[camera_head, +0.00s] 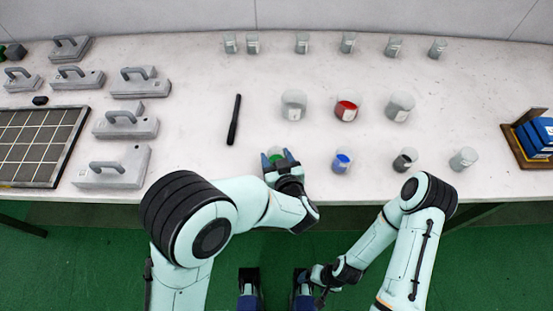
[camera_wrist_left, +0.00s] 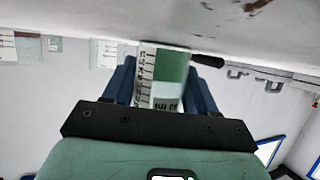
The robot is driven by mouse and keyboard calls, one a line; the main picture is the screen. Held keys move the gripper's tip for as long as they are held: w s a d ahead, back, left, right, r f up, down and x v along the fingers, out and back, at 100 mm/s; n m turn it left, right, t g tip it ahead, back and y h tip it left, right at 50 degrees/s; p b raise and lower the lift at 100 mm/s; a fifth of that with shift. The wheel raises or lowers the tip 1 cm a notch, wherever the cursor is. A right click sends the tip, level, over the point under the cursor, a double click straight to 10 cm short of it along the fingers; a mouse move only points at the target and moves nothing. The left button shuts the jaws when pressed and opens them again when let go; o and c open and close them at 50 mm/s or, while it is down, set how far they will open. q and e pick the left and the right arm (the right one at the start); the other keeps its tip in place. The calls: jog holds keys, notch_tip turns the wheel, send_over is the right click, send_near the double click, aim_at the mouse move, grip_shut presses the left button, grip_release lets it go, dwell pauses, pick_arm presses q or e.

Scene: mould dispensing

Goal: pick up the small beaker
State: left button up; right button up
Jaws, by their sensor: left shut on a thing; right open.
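A small clear beaker with green contents (camera_head: 277,155) is at the front edge of the table, partly hidden by my left gripper (camera_head: 279,157). The left wrist view shows the beaker (camera_wrist_left: 162,78) upside down between the two blue fingers (camera_wrist_left: 163,85), with printed markings and green inside. My left gripper is shut on it. I cannot tell whether its base touches the table. My right gripper (camera_head: 322,288) is open, low in front of the table, away from the beakers.
Close to the right stand beakers with blue (camera_head: 342,161) and dark contents (camera_head: 404,161) and a clear one (camera_head: 464,158). Behind are larger beakers, one red (camera_head: 346,108). A black pen-like object (camera_head: 234,120) lies to the left, beyond it grey handled blocks (camera_head: 113,167).

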pick_arm(q)
jog(key=shift+r, duration=0.1)
notch_tip(320, 180, up, 30)
jog(key=p, duration=1.4)
pick_arm(e)
jog(key=w+r, duration=0.4)
jog(key=r, duration=0.4)
jog(key=w+r, duration=0.5)
jog(key=r, duration=0.3)
jog(key=shift+t, duration=0.4)
jog(key=shift+s, duration=0.15)
